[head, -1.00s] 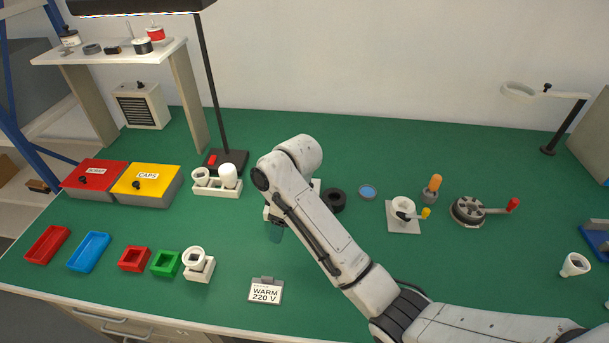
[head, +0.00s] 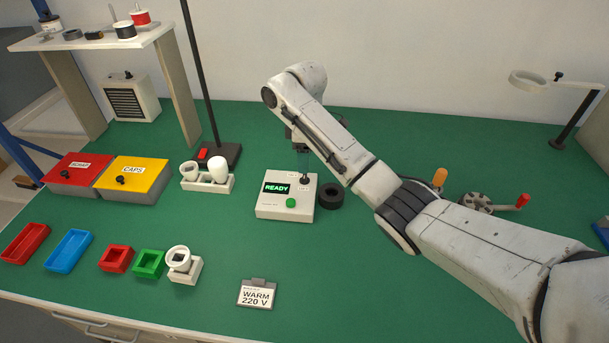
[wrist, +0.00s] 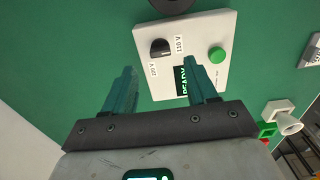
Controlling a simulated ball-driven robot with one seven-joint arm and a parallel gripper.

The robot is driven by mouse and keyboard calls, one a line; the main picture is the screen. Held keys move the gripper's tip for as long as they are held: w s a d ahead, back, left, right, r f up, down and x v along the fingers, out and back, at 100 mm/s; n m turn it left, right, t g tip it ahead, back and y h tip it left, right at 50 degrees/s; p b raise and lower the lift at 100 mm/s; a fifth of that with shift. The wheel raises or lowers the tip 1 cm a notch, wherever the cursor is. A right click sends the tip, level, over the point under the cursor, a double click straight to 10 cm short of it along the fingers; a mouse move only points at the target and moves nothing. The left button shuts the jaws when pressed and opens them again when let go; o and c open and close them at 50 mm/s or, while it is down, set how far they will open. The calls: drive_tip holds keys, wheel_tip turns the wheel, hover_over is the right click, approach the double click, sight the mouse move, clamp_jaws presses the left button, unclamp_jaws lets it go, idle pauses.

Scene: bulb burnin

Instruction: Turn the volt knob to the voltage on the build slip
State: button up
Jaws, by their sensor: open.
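The build slip (head: 256,294) reads WARM 220 V and stands at the front of the bench. The white tester box (head: 268,209) has a READY display (head: 277,188), a green button (head: 291,202) and the black volt knob (head: 305,179) at its back right. In the wrist view the knob (wrist: 161,48) lies between a 110 V label and a second label that seems to read 220 V. Its exact setting is hard to tell. My gripper (wrist: 160,68) is open and empty, its teal fingers above the box, with the knob ahead between them. In the head view my gripper (head: 304,163) hangs over the knob.
A black ring (head: 330,195) sits close to the right of the box. A white holder with bulbs (head: 208,181) and a lamp post (head: 205,90) stand to the left.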

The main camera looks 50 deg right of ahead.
sight(305, 175)
drive_tip(key=shift+f, duration=2.8)
drive_tip(key=c, duration=1.1)
